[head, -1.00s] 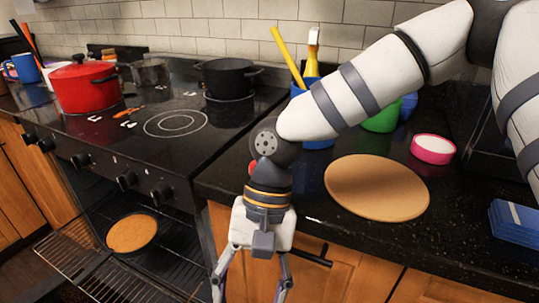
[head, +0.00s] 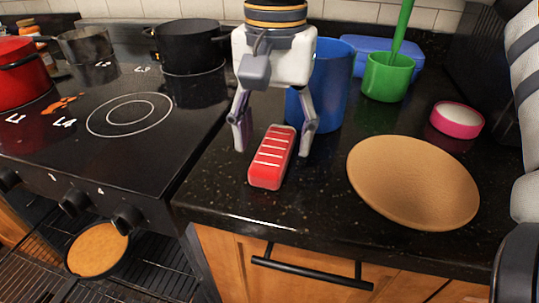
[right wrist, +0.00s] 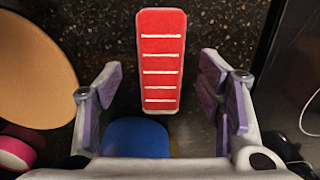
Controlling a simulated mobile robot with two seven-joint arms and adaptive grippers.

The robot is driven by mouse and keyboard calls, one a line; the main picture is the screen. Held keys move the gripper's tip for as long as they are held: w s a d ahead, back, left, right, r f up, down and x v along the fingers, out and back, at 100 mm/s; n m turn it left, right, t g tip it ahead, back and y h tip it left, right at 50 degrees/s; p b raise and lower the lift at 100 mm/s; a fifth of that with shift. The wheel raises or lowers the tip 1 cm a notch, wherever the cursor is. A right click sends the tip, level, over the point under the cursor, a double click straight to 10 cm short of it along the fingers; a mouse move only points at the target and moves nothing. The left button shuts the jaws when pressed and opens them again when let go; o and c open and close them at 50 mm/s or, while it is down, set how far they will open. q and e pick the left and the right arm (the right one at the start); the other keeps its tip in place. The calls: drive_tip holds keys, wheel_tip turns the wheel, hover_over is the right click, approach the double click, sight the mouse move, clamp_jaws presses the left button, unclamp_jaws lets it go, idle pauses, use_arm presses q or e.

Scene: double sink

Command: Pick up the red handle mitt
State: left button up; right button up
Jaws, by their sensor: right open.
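The red handle mitt (head: 271,158) is a red block with white stripes, lying on the black counter just right of the stove. My right gripper (head: 272,148) is open above it, with one finger on each side of the mitt. The mitt (right wrist: 161,60) also shows in the right wrist view, reaching between the open fingers of the right gripper (right wrist: 163,110) with a gap on both sides. I cannot tell how high the fingertips are above the counter. My left gripper is not in view.
A blue container (head: 325,85) stands close behind the right finger. A tan round plate (head: 413,182) lies to the right, with a pink-rimmed bowl (head: 457,119) and a green cup (head: 388,77) beyond. The stove (head: 110,150) with pots is to the left.

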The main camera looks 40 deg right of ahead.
wheel_tip(320, 180, down, 3)
drive_tip(key=shift+r, duration=0.1)
drive_tip(key=c, duration=1.2)
drive_tip(key=shift+r, duration=0.1)
drive_tip(key=shift+c, duration=0.2)
